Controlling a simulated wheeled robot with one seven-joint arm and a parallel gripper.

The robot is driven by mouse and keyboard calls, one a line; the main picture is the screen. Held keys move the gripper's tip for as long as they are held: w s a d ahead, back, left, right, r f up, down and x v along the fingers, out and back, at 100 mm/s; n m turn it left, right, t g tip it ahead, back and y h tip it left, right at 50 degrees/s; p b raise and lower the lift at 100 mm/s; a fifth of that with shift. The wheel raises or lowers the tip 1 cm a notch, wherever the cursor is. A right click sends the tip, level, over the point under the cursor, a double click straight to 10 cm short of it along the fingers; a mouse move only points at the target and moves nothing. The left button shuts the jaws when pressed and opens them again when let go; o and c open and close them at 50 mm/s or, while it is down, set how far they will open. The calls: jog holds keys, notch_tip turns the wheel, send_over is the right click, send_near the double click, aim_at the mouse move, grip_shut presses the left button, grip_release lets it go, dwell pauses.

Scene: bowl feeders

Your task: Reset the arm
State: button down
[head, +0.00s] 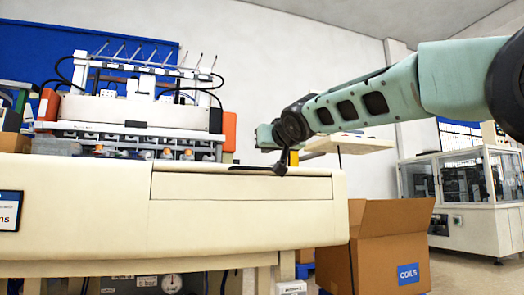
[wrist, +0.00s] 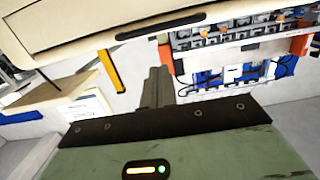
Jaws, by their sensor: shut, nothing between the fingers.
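My arm reaches in from the upper right of the head view. My gripper (head: 281,167) is small and dark there, close to the right end of the cream machine table (head: 240,212). I cannot tell in that view whether it touches the table. In the wrist view my gripper (wrist: 158,75) shows its two dark fingers closed together and empty. The edge of the cream table (wrist: 70,22) runs across the top of that view, beyond the fingers.
An open cardboard box (head: 378,262) marked COILS stands on the floor right of the table. A machine with orange ends (head: 140,105) stands on the table's left part. A glazed machine cabinet (head: 465,190) is at the far right. A yellow post (wrist: 111,70) shows left of the fingers.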

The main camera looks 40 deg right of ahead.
jog(key=shift+f+v, duration=0.25)
jog(key=shift+v, duration=1)
jog(key=a+f+n+g+y+p, duration=0.3)
jog(key=a+f+p, duration=0.2)
jog(key=a+f, duration=0.6)
jog(key=s+a+f+n+g+y+p, duration=0.35)
jog(key=s+a+f+g, duration=0.2)
jog(key=a+f, duration=0.6)
jog(key=s+a+f+n+g+p, duration=0.1)
jog(key=s+f+n+g+p, duration=0.2)
jog(key=s, duration=0.5)
jog(key=s+a+f+g+h+p, duration=0.1)
jog(key=s+a+f+g, duration=0.1)
jog(key=s+f, duration=0.45)
jog(key=s+a+f+n+g+p, duration=0.1)
jog(key=s+f+n+g+p, duration=0.15)
jog(key=s, duration=0.75)
notch_tip(320, 180, up, 37)
jog(key=m+p, duration=0.1)
jog(key=p, duration=3.6)
jog(key=shift+w, duration=0.1)
